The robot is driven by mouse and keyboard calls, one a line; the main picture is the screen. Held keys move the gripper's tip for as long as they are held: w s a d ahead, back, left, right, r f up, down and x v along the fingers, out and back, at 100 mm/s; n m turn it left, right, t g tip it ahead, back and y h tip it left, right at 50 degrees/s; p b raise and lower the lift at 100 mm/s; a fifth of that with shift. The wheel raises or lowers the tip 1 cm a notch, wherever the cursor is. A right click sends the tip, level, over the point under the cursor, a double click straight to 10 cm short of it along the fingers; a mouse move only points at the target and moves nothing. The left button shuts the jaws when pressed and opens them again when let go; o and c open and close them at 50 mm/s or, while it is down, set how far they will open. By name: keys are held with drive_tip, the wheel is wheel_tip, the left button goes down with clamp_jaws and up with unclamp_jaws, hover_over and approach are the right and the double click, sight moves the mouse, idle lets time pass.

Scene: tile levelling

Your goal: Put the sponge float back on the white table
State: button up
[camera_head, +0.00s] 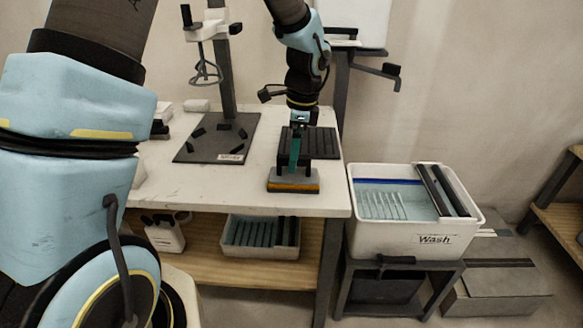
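The sponge float (292,181) has a grey block with an orange layer and a dark raised handle. It shows at the front right part of the white table (225,188), level and near the front edge. My gripper (295,153) points down at the float, with a teal finger against the handle. It appears shut on the handle, though the far finger is hidden. I cannot tell whether the float's underside touches the tabletop or hangs just above it.
A dark ribbed mat (321,142) lies just behind the float. A mixer stand (226,100) on a dark base stands to the left. A white wash tub (408,238) is right of the table. Bare tabletop lies left of the float.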

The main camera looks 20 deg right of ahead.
drive_tip(key=r, duration=0.6)
drive_tip(key=shift+s+d+r+b, duration=0.15)
drive_tip(key=shift+d+r+b, duration=0.15)
drive_tip(key=shift+d, duration=0.05)
drive_tip(key=s+a+n, duration=0.1)
drive_tip(key=a+n, duration=1)
drive_tip(key=a, duration=0.4)
drive_tip(key=s+a+f+n+t+h, duration=0.1)
drive_tip(key=s+a+n, duration=0.1)
drive_tip(key=a+n, duration=0.8)
drive_tip(key=shift+s+a+f+n+p, duration=0.3)
drive_tip(key=shift+a+n, duration=0.1)
drive_tip(key=shift+a, duration=2.65)
drive_tip(key=shift+r, duration=0.1)
